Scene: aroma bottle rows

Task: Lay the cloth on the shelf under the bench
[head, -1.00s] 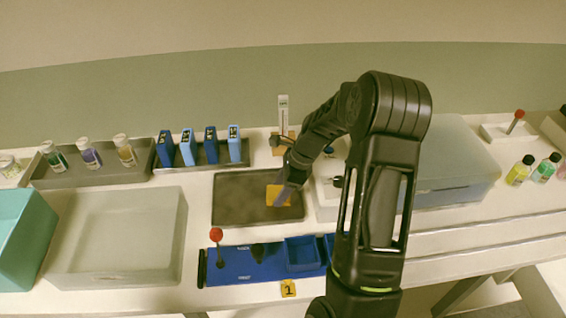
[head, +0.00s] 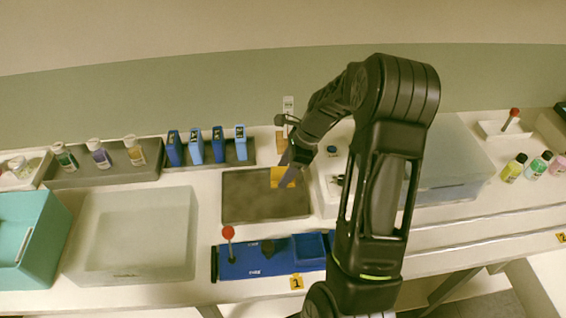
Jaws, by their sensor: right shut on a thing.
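A small yellow-orange cloth (head: 281,177) shows at the far right part of the dark grey tray (head: 245,205) on the bench. My right gripper (head: 289,176) is shut on it; the fingertips are small in the view and partly hidden by the arm. The cloth appears over the tray's back edge; I cannot tell how far it is above the surface. The white bench (head: 205,235) runs across the view. My left gripper is not in view.
A blue holder (head: 265,265) with a red-topped stick stands in front of the tray. Clear bins flank the tray, at left (head: 125,245) and right (head: 470,165). Blue boxes (head: 195,148) and bottles (head: 98,153) line the back. A bench leg (head: 445,292) shows at lower right.

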